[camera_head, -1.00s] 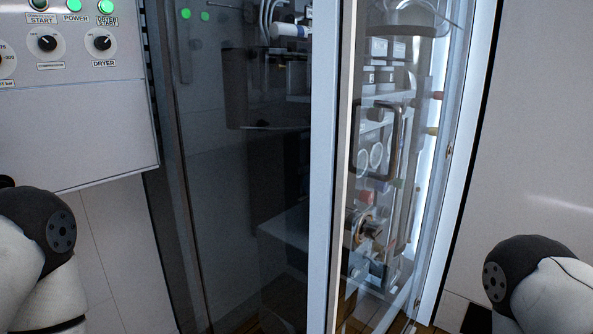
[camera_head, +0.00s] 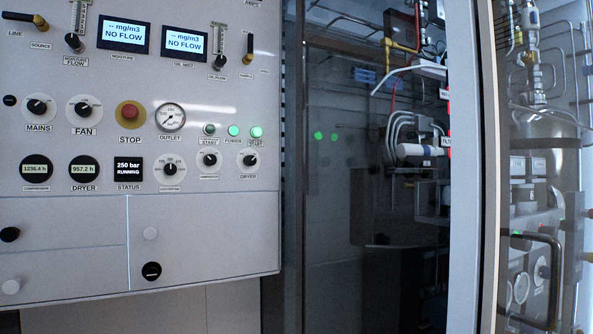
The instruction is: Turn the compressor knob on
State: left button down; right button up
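The compressor knob (camera_head: 209,160) is a small black knob on a white round plate on the light grey control panel (camera_head: 60,215). It is left of the similar dryer knob (camera_head: 248,158). Its label is small and hard to read, and I cannot tell its pointer's setting for sure. A round display labelled for the compressor (camera_head: 37,170) reads 1236.4 h, and the status display (camera_head: 129,170) reads 250 bar running. Neither of my grippers is in view.
The panel also holds the mains knob (camera_head: 38,107), fan knob (camera_head: 84,112), red stop button (camera_head: 130,113), outlet gauge (camera_head: 170,117) and lit green lamps (camera_head: 256,132). A glass-fronted cabinet (camera_head: 350,215) with a grey frame post (camera_head: 464,200) stands to the right.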

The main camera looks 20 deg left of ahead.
aim_at(209, 159)
jog(key=j+u, duration=0.1)
jog(key=u, duration=0.65)
jog(key=i+j+u, duration=0.1)
jog(key=u, duration=0.3)
